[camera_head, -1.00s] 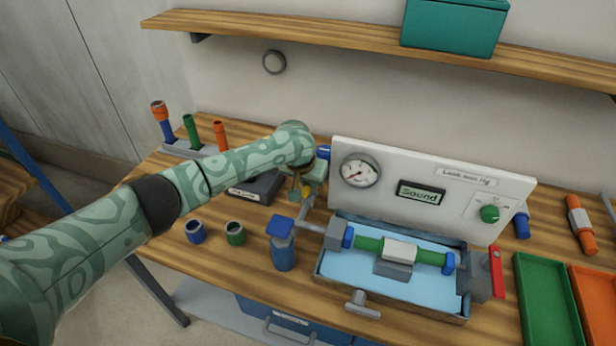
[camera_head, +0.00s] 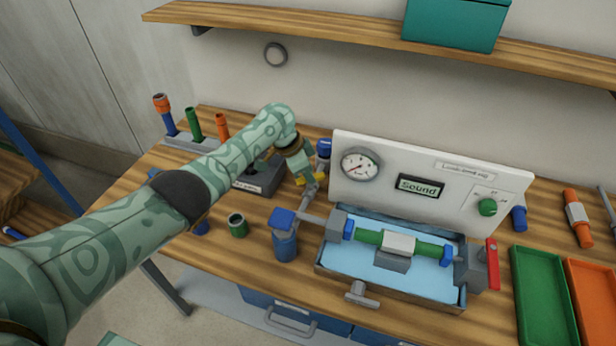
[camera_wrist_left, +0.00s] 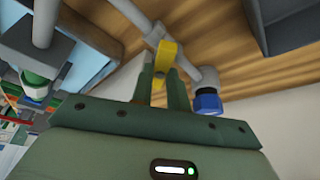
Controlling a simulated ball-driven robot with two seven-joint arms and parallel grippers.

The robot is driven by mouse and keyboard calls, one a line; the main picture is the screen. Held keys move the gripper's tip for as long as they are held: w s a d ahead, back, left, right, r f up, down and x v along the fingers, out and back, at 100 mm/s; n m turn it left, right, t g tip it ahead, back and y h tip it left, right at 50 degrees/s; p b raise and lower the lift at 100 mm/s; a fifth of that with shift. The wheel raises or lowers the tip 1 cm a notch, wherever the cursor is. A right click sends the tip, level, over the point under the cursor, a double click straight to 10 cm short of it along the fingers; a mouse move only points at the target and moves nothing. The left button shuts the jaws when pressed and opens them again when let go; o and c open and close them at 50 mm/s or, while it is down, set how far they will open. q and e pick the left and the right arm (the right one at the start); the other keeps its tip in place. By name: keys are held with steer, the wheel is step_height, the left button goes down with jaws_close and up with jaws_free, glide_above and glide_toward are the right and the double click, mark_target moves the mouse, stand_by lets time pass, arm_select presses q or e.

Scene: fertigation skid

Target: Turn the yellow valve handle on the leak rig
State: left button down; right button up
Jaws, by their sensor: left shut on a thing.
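The yellow valve handle (camera_wrist_left: 166,55) sits on a grey pipe at the left side of the leak rig (camera_head: 345,197). In the head view only small yellow bits of it (camera_head: 318,176) show by my left gripper (camera_head: 306,180). In the left wrist view my left gripper (camera_wrist_left: 162,80) has its two fingers close around the yellow handle, shut on it. The handle's lower part is hidden between the fingers. The rig's panel has a round gauge (camera_head: 360,164) and a display (camera_head: 421,186) reading "Sound". My right gripper is not in view.
A dark box (camera_head: 262,179) is beside my gripper. A water tray (camera_head: 392,284) holds a green pipe. Green (camera_head: 545,300) and orange trays are at right. A shelf (camera_head: 330,43) hangs above.

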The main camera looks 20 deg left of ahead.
arm_select(q)
steer(key=m+b, duration=0.1)
steer(key=m+g+b, duration=0.1)
steer(key=m+b, duration=0.1)
steer(key=m+g+b, duration=0.1)
steer(key=m+b, duration=0.1)
steer(key=shift+w+f+h, duration=0.2)
steer(key=shift+f+h, duration=0.1)
steer(key=shift+h, duration=0.1)
steer(key=shift+a+r+m+g+b, duration=0.15)
steer(key=shift+m+g+b, duration=0.25)
steer(key=shift+m+b, duration=0.65)
steer(key=shift+r, duration=0.1)
steer(key=c, duration=1.4)
jaws_free()
steer(key=shift+w, duration=0.1)
steer(key=shift+o, duration=0.2)
steer(key=shift+r, duration=0.15)
steer(key=p+v, duration=0.5)
steer(key=v, duration=1.1)
